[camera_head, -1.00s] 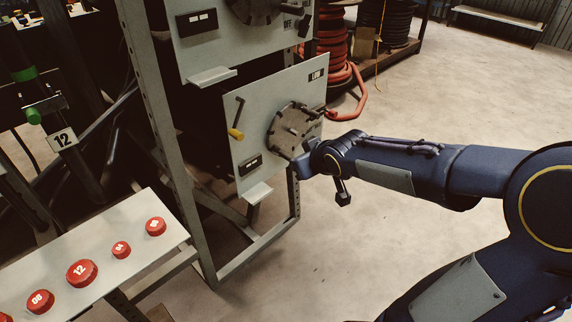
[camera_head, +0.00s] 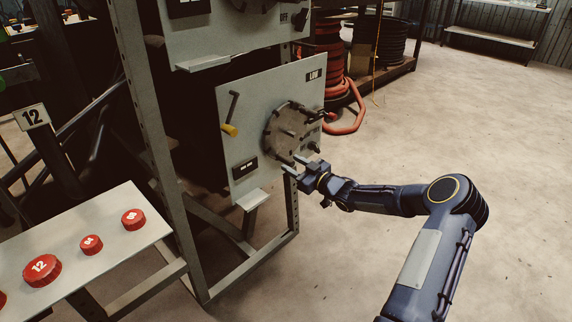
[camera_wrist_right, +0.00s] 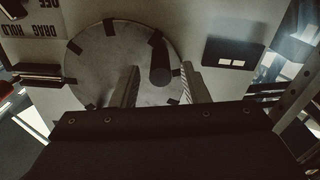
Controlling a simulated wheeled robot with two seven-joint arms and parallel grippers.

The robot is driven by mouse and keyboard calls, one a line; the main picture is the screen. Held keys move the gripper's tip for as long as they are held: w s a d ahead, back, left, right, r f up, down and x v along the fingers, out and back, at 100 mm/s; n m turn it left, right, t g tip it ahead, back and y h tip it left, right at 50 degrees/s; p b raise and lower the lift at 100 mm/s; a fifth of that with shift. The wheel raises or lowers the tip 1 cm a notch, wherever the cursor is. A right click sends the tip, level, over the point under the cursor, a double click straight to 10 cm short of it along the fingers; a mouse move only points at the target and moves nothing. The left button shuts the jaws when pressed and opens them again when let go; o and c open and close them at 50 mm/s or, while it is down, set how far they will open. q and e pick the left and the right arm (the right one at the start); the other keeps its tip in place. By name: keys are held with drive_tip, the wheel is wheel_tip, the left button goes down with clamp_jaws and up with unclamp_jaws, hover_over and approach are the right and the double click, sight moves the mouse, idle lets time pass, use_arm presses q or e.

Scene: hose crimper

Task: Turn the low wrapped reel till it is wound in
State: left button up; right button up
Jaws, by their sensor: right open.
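The low reel is a round grey-brown disc (camera_head: 290,128) with dark clips round its rim, on a tilted pale panel (camera_head: 246,127) marked LOW. My right gripper (camera_head: 295,165) is open at the disc's lower edge, pointing at the panel. In the right wrist view, the disc (camera_wrist_right: 100,70) lies behind the two spread fingers. A dark round peg (camera_wrist_right: 160,66) shows between them, apart from both in the picture; its depth between the fingers is hard to tell. My left gripper is out of view.
A yellow-handled lever (camera_head: 230,130) and a black counter window (camera_head: 244,168) sit left of the disc. Another panel (camera_head: 225,35) is above. Red numbered caps (camera_head: 42,270) stand on a pale bench at lower left. Red hose (camera_head: 345,120) lies behind. The floor at right is clear.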

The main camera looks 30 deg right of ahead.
drive_tip(key=shift+b+x, duration=0.4)
drive_tip(key=shift+x, duration=1.5)
clamp_jaws()
